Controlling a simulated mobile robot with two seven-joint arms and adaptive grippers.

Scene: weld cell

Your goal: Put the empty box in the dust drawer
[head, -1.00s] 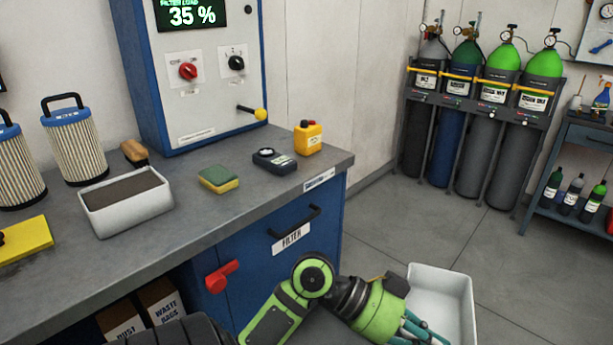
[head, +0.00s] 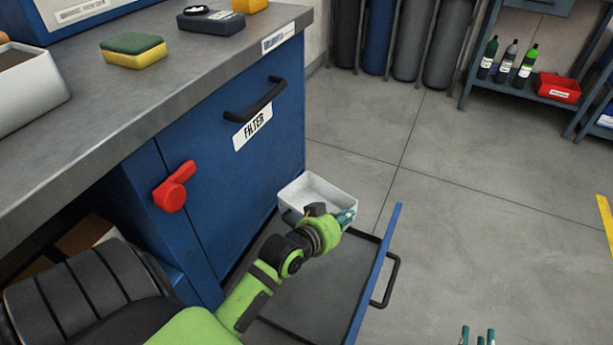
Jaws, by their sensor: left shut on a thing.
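The white, empty box (head: 325,187) is in the middle of the head view, close to the cabinet's right front corner. My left gripper (head: 344,216) is shut on the box's near right wall. The dust drawer (head: 374,285) stands pulled out low down, with a blue front, a black handle and a dark grey inside. The box shows at the drawer's far end; whether it touches the drawer floor I cannot tell, as my arm hides part of both. My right gripper (head: 478,337) shows only its teal fingertips at the bottom edge, apart, with nothing seen between them.
The blue cabinet (head: 225,190) has a closed filter door with a black handle (head: 255,98) and a red lever (head: 173,187). The worktop (head: 130,110) holds a sponge (head: 133,50) and a white tray (head: 25,90). Clear floor (head: 480,190) lies to the right.

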